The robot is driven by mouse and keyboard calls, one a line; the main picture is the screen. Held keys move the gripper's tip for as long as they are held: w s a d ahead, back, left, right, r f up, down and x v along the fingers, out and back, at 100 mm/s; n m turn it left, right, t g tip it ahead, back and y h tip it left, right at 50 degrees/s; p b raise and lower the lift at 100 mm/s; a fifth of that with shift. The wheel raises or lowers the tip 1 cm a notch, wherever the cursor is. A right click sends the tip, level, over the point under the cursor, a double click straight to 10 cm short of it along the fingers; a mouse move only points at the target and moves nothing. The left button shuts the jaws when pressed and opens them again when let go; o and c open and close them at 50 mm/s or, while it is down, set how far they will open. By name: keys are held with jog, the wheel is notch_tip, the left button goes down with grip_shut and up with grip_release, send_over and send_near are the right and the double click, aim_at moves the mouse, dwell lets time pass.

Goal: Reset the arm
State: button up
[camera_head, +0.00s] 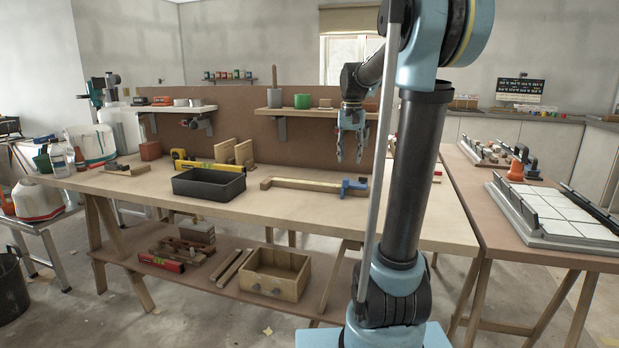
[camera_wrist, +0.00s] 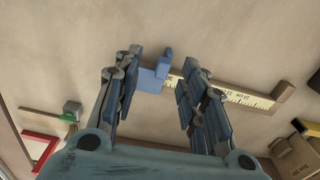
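My gripper (camera_head: 350,158) hangs over the wooden workbench (camera_head: 120,186), fingers pointing down. In the wrist view my gripper (camera_wrist: 160,90) has its two fingers well apart, with nothing held between them. Below it on the bench lies a wooden bar with a ruler scale (camera_head: 305,185) and a blue block (camera_head: 354,187) at its right end. The blue block also shows in the wrist view (camera_wrist: 152,78), seen between the fingertips. My gripper is apart from both. My light blue and black arm hides part of the bench's right side.
A black tray (camera_head: 208,186), a yellow level (camera_head: 196,165) and wooden blocks (camera_head: 234,153) stand left of the bar. Wall shelves (camera_head: 310,111) hold cups behind. A wooden box (camera_head: 278,274) is on the lower shelf. A second table (camera_head: 505,245) with a tiled tray (camera_head: 565,215) stands right.

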jog(key=s+f+n+t, duration=0.1)
jog(key=s+f, duration=1)
jog(key=s, duration=0.4)
jog(key=s+f+n+t, duration=0.1)
jog(key=s+f+n, duration=0.1)
jog(key=s+f, duration=0.9)
jog(key=s, duration=0.4)
jog(key=shift+s+d+f+n, duration=0.15)
jog(key=shift+s+d+n, duration=0.15)
jog(key=shift+w+f, duration=0.2)
jog(key=shift+w, duration=0.25)
